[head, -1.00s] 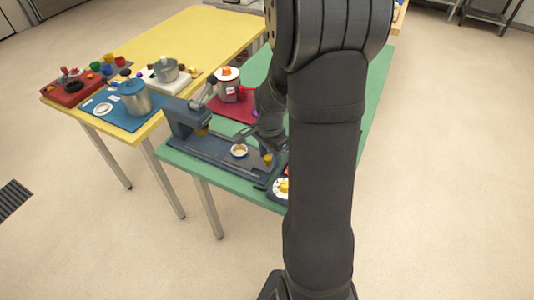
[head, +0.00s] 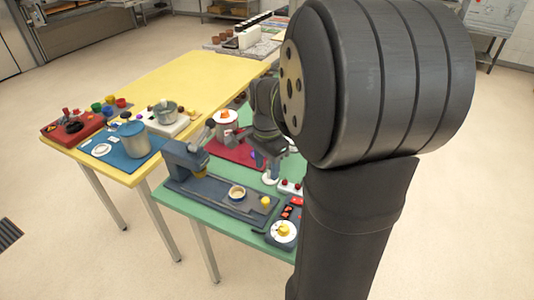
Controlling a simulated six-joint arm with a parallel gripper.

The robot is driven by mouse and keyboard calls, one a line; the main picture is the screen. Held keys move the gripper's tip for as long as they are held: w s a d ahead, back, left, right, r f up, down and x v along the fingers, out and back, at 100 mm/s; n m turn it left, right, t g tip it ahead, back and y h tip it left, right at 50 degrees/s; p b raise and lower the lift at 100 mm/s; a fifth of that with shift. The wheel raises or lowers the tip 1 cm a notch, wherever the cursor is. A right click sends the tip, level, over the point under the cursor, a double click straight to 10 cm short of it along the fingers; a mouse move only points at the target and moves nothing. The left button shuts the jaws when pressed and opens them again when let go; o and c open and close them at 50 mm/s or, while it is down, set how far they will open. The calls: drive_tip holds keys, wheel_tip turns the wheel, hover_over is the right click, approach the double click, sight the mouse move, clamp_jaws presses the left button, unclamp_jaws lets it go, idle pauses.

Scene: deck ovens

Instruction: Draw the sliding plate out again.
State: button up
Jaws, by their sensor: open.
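The dark blue-grey press (head: 186,160) stands at the left end of a long dark base on the green table. A sliding plate (head: 216,193) lies along that base. A small cream-filled ring dish (head: 237,193) sits on the plate, clear of the press head. A yellow knob (head: 265,201) stands near the plate's right end. My gripper (head: 268,164) hangs above and behind the plate, apart from the knob, open and empty as far as I can see. Its fingertips are small and partly lost against the things behind.
A lidded pot (head: 226,122) stands on a red mat (head: 232,150) behind the press. A dark tray with a white dish (head: 283,231) is right of the base. A yellow table (head: 180,82) holds pots and cups at left. My arm covers the green table's right side.

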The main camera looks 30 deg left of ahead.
wheel_tip(320, 180, up, 4)
hover_over(266, 200)
drive_tip(key=shift+d, duration=0.15)
idle(0.5)
wheel_tip(266, 200, down, 17)
drive_tip(key=shift+f, duration=0.2)
idle(0.4)
